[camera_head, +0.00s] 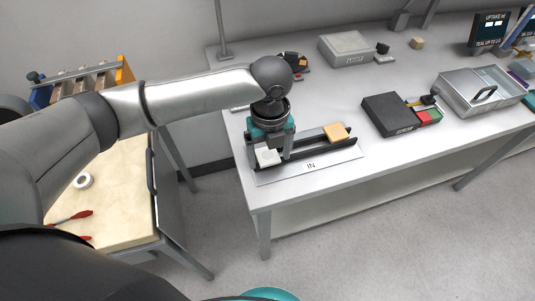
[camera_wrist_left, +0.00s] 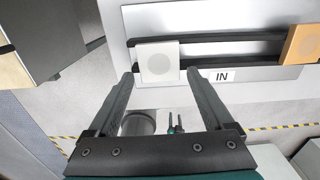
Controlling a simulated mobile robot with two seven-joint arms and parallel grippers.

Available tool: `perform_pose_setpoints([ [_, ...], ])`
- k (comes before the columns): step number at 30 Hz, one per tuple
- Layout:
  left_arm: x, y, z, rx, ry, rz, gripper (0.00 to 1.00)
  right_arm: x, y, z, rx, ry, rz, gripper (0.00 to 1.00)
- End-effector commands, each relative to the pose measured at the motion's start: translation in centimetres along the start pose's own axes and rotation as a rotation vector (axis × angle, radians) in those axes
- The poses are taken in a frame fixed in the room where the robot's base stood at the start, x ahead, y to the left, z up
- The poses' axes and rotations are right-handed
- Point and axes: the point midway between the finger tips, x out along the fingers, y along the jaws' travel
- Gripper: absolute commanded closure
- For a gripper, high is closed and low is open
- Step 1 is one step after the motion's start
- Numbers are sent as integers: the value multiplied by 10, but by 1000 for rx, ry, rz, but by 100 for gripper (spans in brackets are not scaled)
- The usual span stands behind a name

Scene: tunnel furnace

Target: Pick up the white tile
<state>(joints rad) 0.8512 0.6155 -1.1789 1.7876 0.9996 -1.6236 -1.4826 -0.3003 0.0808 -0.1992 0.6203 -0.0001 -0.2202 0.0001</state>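The white tile (camera_head: 268,157) is a small square block at the left end of two dark rails on a plate marked "IN". In the left wrist view the white tile (camera_wrist_left: 158,58) shows a faint round mark on its face and lies just beyond and between the fingertips. My left gripper (camera_head: 272,146) points down over that end of the rails. In the left wrist view its two fingers (camera_wrist_left: 160,76) are spread apart with nothing held. I cannot tell the exact gap between fingertips and tile. My right gripper is not in view.
An orange tile (camera_head: 337,132) sits at the right end of the rails. A black box (camera_head: 390,114) and a metal tray (camera_head: 451,98) stand to the right on the white table (camera_head: 300,192). A wooden-topped table (camera_head: 112,205) stands at the left, with a floor gap between.

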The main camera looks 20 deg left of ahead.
Motion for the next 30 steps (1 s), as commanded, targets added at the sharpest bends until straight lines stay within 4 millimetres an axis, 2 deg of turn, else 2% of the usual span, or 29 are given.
perform_pose_setpoints([
  [2, 0, 0, 0, 0, 0, 0, 25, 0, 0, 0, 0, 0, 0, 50],
  [20, 0, 0, 0, -1, -1, 0, 92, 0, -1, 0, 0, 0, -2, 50],
  [30, -5, 0, 1, -1, -1, -1, 94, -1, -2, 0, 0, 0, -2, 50],
])
